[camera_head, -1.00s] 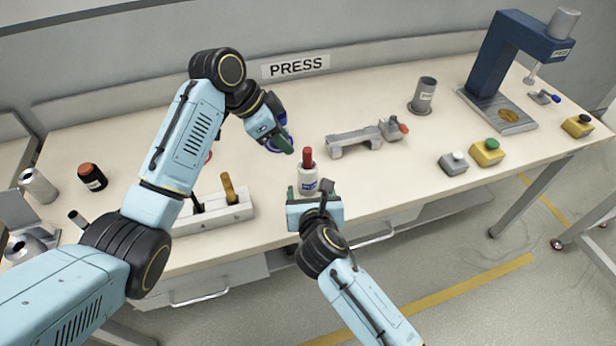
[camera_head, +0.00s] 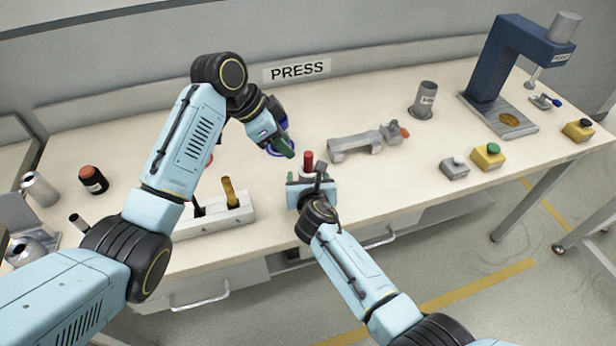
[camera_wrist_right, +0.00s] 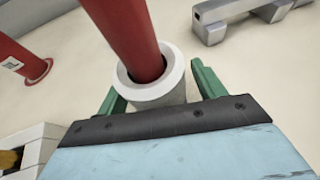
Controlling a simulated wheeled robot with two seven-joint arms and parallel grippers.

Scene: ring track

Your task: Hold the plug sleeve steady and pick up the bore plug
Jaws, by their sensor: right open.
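The bore plug (camera_head: 308,160) is a red rod standing upright in the plug sleeve. It also shows in the right wrist view (camera_wrist_right: 130,38). The plug sleeve (camera_wrist_right: 165,90) is a pale grey cylinder, largely hidden behind my right gripper in the head view. My right gripper (camera_wrist_right: 160,88) is open, with one green finger on each side of the sleeve. I cannot tell whether the fingers touch it. In the head view my right gripper (camera_head: 312,184) is at the sleeve. My left gripper (camera_head: 288,150) is just left of the red plug's top and apart from it; its jaw opening is unclear.
A white rack (camera_head: 240,210) with a brass-coloured rod (camera_head: 230,191) stands to the left. A grey fixture (camera_head: 355,146) lies to the right, with a grey cup (camera_head: 425,100) and a blue press (camera_head: 505,70) beyond. Button boxes (camera_head: 488,156) stand near the right front edge.

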